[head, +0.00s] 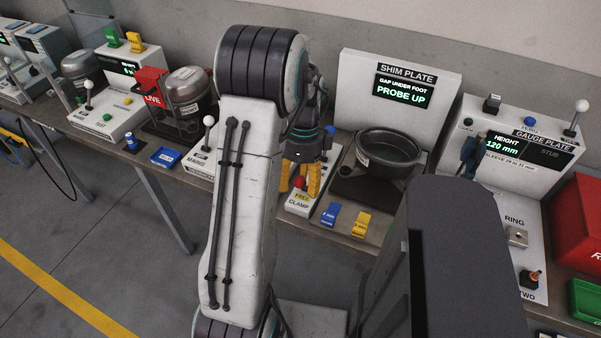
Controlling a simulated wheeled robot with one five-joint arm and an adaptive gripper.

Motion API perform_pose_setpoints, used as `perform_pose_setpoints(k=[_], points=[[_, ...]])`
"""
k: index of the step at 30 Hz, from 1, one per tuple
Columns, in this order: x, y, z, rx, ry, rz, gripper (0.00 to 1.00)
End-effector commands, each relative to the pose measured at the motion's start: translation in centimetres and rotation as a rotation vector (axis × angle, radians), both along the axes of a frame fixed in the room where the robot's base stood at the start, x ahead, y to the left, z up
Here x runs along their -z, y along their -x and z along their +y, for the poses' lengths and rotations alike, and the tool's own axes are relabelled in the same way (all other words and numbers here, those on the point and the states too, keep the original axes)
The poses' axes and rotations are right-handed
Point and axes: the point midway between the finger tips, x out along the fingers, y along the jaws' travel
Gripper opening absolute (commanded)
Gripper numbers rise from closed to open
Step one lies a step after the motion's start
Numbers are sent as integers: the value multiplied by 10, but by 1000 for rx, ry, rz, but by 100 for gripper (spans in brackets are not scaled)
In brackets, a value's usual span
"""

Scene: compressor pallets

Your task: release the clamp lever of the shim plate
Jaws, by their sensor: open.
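The shim plate station has a white upright panel (354,110) whose screen reads "GAP UNDER FOOT / PROBE UP". A dark round pot (391,150) stands in front of it on a dark plate. The clamp lever's red knob (299,182) is at the station's front left, above a label (298,200) reading "FREE" and "CLAMP". My gripper (300,187) is open, pointing down, with its yellow fingers on either side of the knob in the picture. I cannot tell whether they touch it. The lever's shaft is mostly hidden.
A blue shim (331,214) and a yellow shim (361,224) lie at the bench front, right of the clamp. A white-knobbed lever (208,122) stands to the left. The gauge plate station (540,140) is to the right. My arm hides part of the bench.

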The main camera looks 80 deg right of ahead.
Motion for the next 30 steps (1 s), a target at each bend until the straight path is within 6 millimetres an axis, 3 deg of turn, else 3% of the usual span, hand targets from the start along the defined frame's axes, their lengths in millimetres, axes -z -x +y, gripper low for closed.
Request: perform_pose_setpoints(k=[5, 18, 30], points=[[-17, 0, -5, 0, 6, 0, 54], [-88, 1, -18, 0, 3, 0, 54], [-115, 2, -22, 0, -1, 0, 54]])
